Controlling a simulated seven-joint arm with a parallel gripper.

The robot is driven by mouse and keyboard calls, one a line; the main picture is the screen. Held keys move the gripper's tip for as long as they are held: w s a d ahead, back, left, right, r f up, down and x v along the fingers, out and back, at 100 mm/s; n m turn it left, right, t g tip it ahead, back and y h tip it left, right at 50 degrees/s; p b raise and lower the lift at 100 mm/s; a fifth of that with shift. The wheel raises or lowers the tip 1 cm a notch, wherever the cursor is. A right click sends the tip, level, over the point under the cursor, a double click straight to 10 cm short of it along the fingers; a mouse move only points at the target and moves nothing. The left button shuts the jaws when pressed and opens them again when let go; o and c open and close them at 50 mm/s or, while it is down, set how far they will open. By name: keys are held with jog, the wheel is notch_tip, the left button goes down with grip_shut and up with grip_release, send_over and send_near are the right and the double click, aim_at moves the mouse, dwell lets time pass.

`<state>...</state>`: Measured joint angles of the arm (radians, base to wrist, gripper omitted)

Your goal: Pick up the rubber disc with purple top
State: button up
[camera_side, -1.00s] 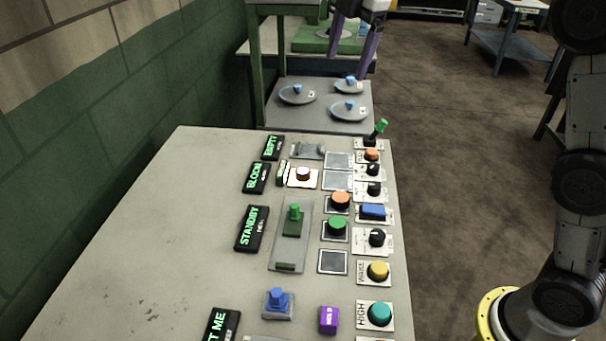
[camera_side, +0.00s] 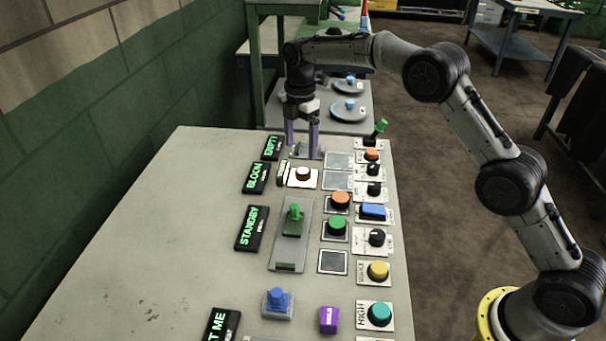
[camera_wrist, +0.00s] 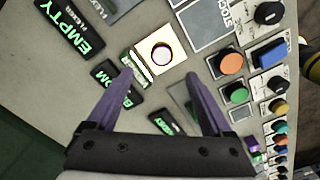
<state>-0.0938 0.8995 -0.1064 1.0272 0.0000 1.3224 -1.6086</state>
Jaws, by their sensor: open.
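My gripper (camera_side: 302,148) is open and empty over the far end of the panel, its purple fingers pointing down. In the wrist view its fingertips (camera_wrist: 160,78) are spread wide, with a round white-topped piece (camera_wrist: 162,54) on a cream plate just ahead of them. That piece also shows in the side view (camera_side: 303,173), nearer than the fingers; a dark purplish rim shows around its white top. I cannot make out a disc with a clearly purple top. A purple block (camera_side: 329,320) sits at the near end of the panel.
Buttons and knobs line the panel's right side, including an orange button (camera_side: 340,200) and a green button (camera_side: 337,225). A green lever (camera_side: 295,213) stands mid-panel beside a STANDBY sign (camera_side: 252,228). The table's left part (camera_side: 150,240) is mostly bare.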

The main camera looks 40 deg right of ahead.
aim_at(303, 171)
jog(key=shift+s+d+f, duration=0.1)
jog(key=shift+f, duration=1.8)
jog(key=shift+s+d+f, duration=0.1)
jog(key=shift+f, duration=1.8)
jog(key=shift+w, duration=0.1)
grip_shut()
